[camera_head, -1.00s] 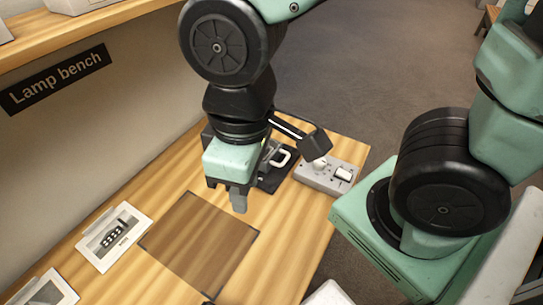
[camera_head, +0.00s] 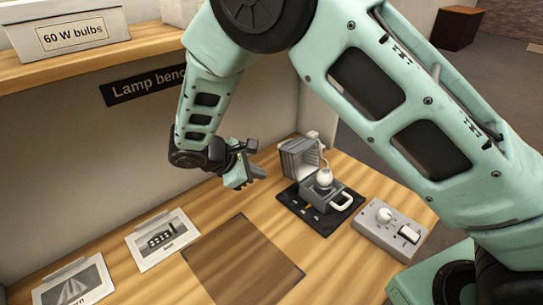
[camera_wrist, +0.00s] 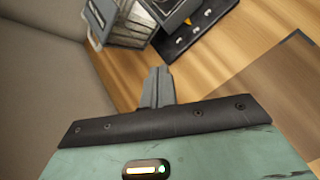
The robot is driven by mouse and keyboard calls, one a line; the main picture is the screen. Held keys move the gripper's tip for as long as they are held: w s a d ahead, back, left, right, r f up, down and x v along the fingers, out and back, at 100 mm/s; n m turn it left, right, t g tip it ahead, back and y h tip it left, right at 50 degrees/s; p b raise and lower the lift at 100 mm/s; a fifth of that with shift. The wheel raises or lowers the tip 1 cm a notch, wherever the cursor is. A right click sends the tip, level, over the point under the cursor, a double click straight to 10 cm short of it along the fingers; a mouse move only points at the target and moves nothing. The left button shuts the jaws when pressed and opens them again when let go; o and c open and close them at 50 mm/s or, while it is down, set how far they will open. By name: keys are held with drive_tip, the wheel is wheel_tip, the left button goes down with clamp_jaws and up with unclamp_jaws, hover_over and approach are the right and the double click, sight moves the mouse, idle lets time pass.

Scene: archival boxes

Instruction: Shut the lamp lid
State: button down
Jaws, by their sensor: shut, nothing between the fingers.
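The lamp (camera_head: 322,196) stands on a black base plate (camera_head: 318,221) on the bench, with a white bulb and a pale handle loop. Its ribbed grey lid (camera_head: 297,158) stands upright at the back left, open, so the bulb is exposed. My gripper (camera_head: 258,172) is shut and empty, to the left of the lid and apart from it. In the wrist view the shut fingers (camera_wrist: 158,85) point toward the lamp's grey ribbed part (camera_wrist: 128,28) at the top, with a gap of bench between. The lamp is partly cut off there.
A grey control box (camera_head: 393,232) with a knob and switch sits right of the lamp. A darker square (camera_head: 243,262) and picture cards (camera_head: 162,240) lie in front and left. The wall and a shelf with a "60 W bulbs" box (camera_head: 66,30) are behind.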

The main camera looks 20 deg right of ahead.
drive_tip(key=w+f+n+t+h, duration=0.4)
drive_tip(key=w+f+t, duration=0.15)
drive_tip(key=w, duration=0.35)
drive_tip(key=shift+g, duration=0.35)
drive_tip(key=p+x, duration=0.2)
drive_tip(key=x, duration=0.7)
drive_tip(key=shift+w, duration=0.15)
drive_tip(key=r+p, duration=0.1)
drive_tip(key=r, duration=0.1)
drive_tip(key=d+r+p, duration=0.1)
drive_tip(key=shift+s+r+p, duration=0.2)
drive_tip(key=shift+s+p, duration=0.15)
drive_tip(key=shift+s, duration=0.05)
